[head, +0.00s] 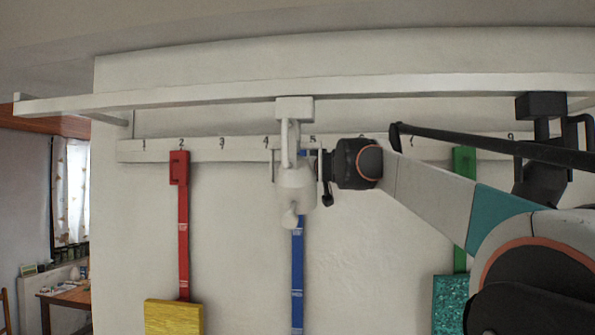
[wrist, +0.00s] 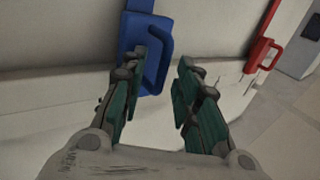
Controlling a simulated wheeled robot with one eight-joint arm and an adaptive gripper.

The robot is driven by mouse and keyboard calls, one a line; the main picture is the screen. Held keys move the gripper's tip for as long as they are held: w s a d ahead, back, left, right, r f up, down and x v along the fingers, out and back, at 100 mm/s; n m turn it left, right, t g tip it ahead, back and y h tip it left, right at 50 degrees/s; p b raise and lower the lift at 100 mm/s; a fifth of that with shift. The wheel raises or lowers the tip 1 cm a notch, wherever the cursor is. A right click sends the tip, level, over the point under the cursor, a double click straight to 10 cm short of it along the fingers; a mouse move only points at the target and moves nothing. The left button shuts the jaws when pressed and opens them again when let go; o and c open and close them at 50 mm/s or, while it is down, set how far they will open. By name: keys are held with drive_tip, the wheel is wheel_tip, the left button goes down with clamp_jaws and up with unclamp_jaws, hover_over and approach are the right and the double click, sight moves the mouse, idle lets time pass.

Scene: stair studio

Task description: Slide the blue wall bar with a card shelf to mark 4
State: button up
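The blue wall bar (head: 297,262) hangs upright near mark 5, a little to its left, on the white numbered rail (head: 240,147). Mark 4 is just left of the white fixture. In the wrist view, the blue bar's handle (wrist: 163,60) is a loop. My gripper (wrist: 160,68) is open, its left finger overlapping the loop in the picture and its right finger apart on the right. I cannot tell whether they touch.
A red bar (head: 183,230) with a yellow box (head: 173,317) hangs at mark 2. A green bar (head: 463,162) with a teal box (head: 448,300) hangs right of mark 7. Marks 3 and 4 look clear.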

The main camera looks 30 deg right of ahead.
drive_tip(key=s, duration=0.7)
drive_tip(key=shift+a, duration=0.15)
drive_tip(key=shift+s, duration=0.15)
